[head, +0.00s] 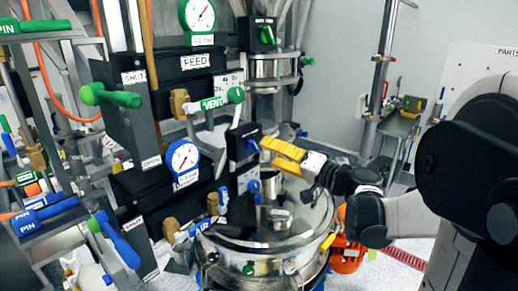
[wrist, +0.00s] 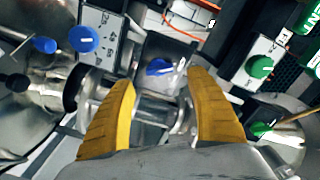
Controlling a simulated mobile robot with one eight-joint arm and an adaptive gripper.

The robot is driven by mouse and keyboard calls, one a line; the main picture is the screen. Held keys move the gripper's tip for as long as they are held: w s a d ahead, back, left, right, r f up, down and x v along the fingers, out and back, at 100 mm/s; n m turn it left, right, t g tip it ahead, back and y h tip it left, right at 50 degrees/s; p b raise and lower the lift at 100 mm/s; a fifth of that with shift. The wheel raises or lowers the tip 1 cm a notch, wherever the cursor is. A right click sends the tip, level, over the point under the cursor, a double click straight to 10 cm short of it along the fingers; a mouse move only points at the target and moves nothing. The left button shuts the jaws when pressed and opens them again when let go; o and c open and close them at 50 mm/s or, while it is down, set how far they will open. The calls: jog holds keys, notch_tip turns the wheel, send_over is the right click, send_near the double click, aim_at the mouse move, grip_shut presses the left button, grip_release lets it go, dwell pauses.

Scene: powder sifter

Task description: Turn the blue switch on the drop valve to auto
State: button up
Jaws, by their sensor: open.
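The blue switch (head: 252,146) is a small knob on the face of a dark box (head: 238,141) in the middle of the head view. My gripper (head: 267,151) has yellow fingers and comes in from the right, close in front of the switch. In the wrist view my gripper (wrist: 162,80) is open, one finger on each side of the switch, with nothing held. I cannot tell whether a finger touches it.
A green switch (head: 267,34) sits on a box above. A shiny steel vessel (head: 290,235) stands below my gripper. Grey wall lies open at the upper right.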

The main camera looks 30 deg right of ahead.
jog(key=v, duration=0.5)
jog(key=shift+s+d, duration=0.15)
jog(key=shift+s, duration=0.15)
jog(key=s+a+f+n+g+b, duration=0.3)
jog(key=a+f+g+b, duration=0.3)
jog(key=a+f, duration=0.8)
jog(key=s+a+f+n+g+h+b, duration=0.3)
jog(key=s+f+h+b, duration=0.3)
jog(key=s+f, duration=0.7)
jog(key=shift+f+n+g+h+b, duration=0.35)
jog(key=shift+n+b, duration=0.35)
jog(key=shift+b, duration=0.25)
jog(key=shift+a, duration=0.1)
